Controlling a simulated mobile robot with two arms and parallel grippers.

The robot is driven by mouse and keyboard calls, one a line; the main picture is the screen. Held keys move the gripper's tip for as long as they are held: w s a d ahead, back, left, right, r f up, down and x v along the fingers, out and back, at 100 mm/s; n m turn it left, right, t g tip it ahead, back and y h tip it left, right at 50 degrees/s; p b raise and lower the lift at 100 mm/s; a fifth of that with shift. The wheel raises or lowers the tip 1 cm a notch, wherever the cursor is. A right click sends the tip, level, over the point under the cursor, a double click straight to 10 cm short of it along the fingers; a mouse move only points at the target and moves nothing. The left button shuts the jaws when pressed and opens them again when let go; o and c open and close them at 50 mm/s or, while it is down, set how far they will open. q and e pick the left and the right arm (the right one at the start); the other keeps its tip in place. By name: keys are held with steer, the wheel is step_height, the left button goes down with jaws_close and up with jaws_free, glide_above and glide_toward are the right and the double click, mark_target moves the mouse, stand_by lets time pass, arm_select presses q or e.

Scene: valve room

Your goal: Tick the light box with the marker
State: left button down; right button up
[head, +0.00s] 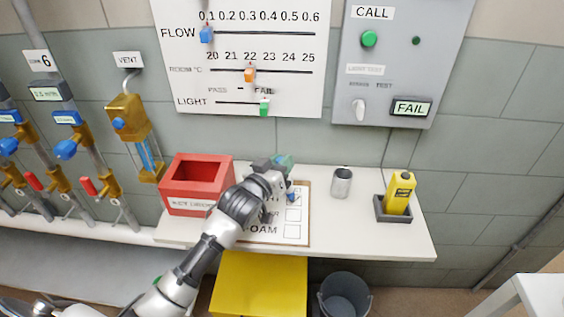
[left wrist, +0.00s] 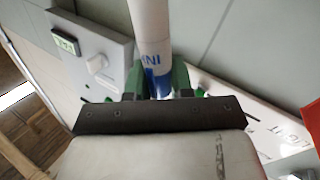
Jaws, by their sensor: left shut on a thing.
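A checklist board (head: 262,239) lies on the white shelf. Its right side has a column of boxes, with one box (head: 293,214) in the middle and one beside the word FOAM; the upper row, whose label is partly hidden, is behind my gripper. My left gripper (head: 284,170) is over the board's upper right part, shut on the marker. In the left wrist view the white marker (left wrist: 151,35) with blue lettering stands between the green fingers. A small blue bit shows below the gripper by the top box; I cannot tell whether it touches paper. My right gripper is out of view.
A red open box (head: 172,207) stands left of the board. A metal cup (head: 341,183) and a yellow device (head: 400,190) in a dark holder stand to its right. The wall panel (head: 345,85) displays FAIL; the slider board (head: 175,50) hangs beside it.

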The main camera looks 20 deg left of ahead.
arm_select(q)
steer(key=shift+r+p, duration=3.75)
steer(key=shift+r, duration=0.25)
steer(key=shift+f, duration=0.1)
steer(key=shift+s+d+f, duration=0.15)
steer(key=shift+s, duration=0.05)
steer(key=s+d+f+n+y, duration=0.1)
steer(key=s+f+n+y, duration=0.1)
steer(key=s, duration=1.9)
steer(key=shift+s+d+y, duration=0.25)
steer(key=shift+d+y, duration=0.05)
steer(key=shift+y, duration=0.4)
